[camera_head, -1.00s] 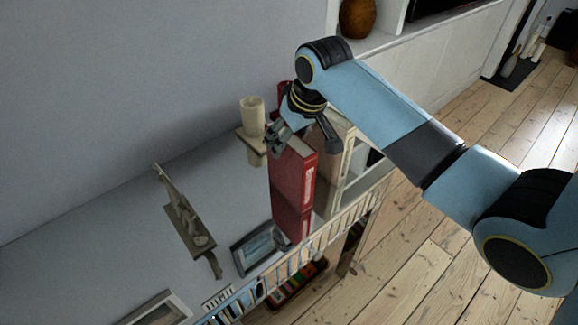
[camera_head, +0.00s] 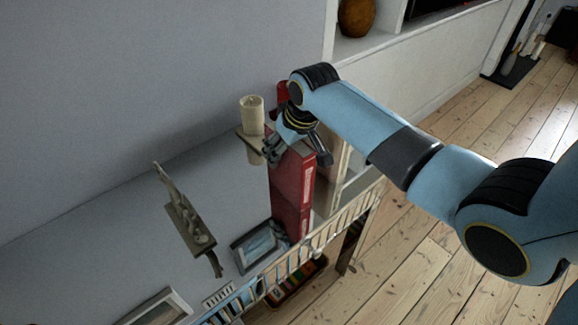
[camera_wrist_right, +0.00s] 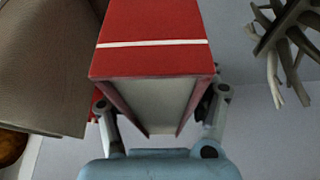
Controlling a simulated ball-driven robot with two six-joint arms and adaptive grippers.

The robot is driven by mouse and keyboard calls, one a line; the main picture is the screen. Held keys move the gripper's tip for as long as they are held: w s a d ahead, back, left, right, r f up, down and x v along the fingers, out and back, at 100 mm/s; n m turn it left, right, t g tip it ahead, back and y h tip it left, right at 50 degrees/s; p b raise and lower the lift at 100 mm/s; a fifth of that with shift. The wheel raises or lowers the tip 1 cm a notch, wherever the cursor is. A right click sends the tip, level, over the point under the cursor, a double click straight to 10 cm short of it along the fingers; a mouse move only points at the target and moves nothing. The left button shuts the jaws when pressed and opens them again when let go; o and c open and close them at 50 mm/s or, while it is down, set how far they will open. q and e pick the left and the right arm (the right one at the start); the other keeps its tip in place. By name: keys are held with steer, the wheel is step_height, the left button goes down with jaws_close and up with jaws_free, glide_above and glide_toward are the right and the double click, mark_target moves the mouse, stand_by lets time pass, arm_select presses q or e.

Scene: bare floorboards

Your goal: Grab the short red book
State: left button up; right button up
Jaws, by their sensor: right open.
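A red book (camera_head: 292,190) with pale lettering stands upright on the grey shelf top in the head view. In the right wrist view the red book (camera_wrist_right: 155,40) shows a white stripe across its cover and its pale page edge, between my fingers. My right gripper (camera_head: 297,157) is at the top of the book, with its fingers open on either side. In the wrist view the gripper (camera_wrist_right: 161,115) straddles the book; whether the fingers touch it I cannot tell. Another red thing (camera_head: 282,92) shows partly behind my wrist. My left gripper is not in view.
A candle (camera_head: 252,115) on a wall bracket stands close left of the gripper. A hand-like ornament (camera_head: 186,219) is further left. A picture frame (camera_head: 257,246) lies near the book's foot. A pale case (camera_head: 335,170) is just right. Open floorboards lie at right.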

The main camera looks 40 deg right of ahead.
stand_by(0.3)
steer(key=shift+w, duration=0.1)
jaws_close()
